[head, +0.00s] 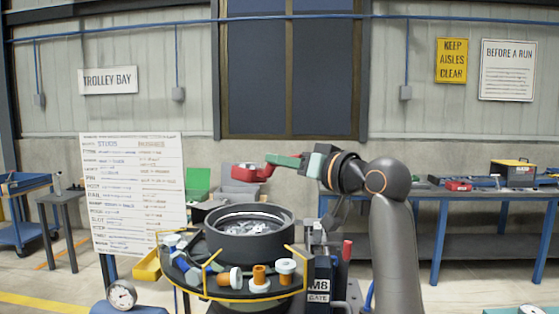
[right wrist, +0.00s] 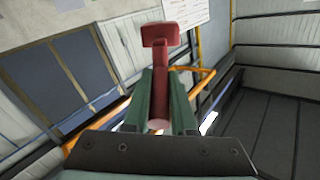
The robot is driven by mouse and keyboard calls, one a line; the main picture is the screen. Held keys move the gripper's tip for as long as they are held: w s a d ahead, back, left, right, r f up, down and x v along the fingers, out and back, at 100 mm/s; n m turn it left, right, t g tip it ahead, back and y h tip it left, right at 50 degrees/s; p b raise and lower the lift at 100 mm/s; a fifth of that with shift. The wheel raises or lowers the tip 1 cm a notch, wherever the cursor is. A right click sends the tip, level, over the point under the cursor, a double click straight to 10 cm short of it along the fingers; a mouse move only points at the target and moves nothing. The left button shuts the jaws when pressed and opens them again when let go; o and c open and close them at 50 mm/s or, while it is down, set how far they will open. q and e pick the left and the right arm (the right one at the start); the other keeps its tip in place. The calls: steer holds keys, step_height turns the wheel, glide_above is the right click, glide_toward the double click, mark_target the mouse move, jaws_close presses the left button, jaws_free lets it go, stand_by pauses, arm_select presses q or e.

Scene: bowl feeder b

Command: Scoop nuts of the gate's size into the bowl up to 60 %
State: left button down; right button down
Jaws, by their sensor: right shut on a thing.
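My right gripper (head: 272,160) reaches in from the right above the bowl and is shut on a red scoop (head: 250,172). In the right wrist view the scoop's red handle (right wrist: 161,95) lies between the green fingers of my right gripper (right wrist: 160,120). The scoop is held above the back of the dark round bowl (head: 213,232), apart from it. Grey metal nuts (head: 252,227) lie in the bowl; their size and what the scoop holds cannot be told. A plate reading M8 GATE (head: 318,291) stands at the bowl's right. My left gripper is out of view.
A white board (head: 135,195) stands at left. Green (head: 198,179) and grey bins (head: 240,191) stand behind. A dial gauge (head: 121,294) is at front left. A workbench (head: 470,192) stands right.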

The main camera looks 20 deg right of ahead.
steer(key=f+m, duration=0.1)
steer(key=f+m+b, duration=0.1)
steer(key=d+f+m, duration=0.1)
steer(key=m, duration=0.1)
steer(key=shift+w+d+f+b, duration=0.1)
steer(key=shift+w+f+b, duration=0.3)
steer(key=m, duration=0.2)
steer(key=d+m, duration=0.1)
steer(key=m, duration=0.1)
steer(key=f+m+p, duration=0.1)
steer(key=m, duration=0.2)
steer(key=shift+w+d+f+g, duration=0.1)
steer(key=shift+w+d+g, duration=0.1)
steer(key=shift+w+g, duration=0.15)
steer(key=shift+d+m+p, duration=0.1)
steer(key=shift+m+p, duration=0.2)
steer(key=shift+r+n, duration=0.2)
steer(key=shift+n, duration=0.3)
steer(key=a+r+n, duration=0.1)
steer(key=r+n, duration=0.1)
steer(key=n, duration=0.1)
steer(key=s+a+r+n+p, duration=0.1)
steer(key=n, duration=0.3)
steer(key=a+r+n+p, duration=0.1)
steer(key=r+n, duration=0.1)
steer(key=n, duration=0.2)
steer(key=shift+s+r, duration=0.25)
steer(key=shift+r, duration=0.05)
steer(key=shift+a+r+n, duration=0.2)
steer(key=shift+n, duration=0.6)
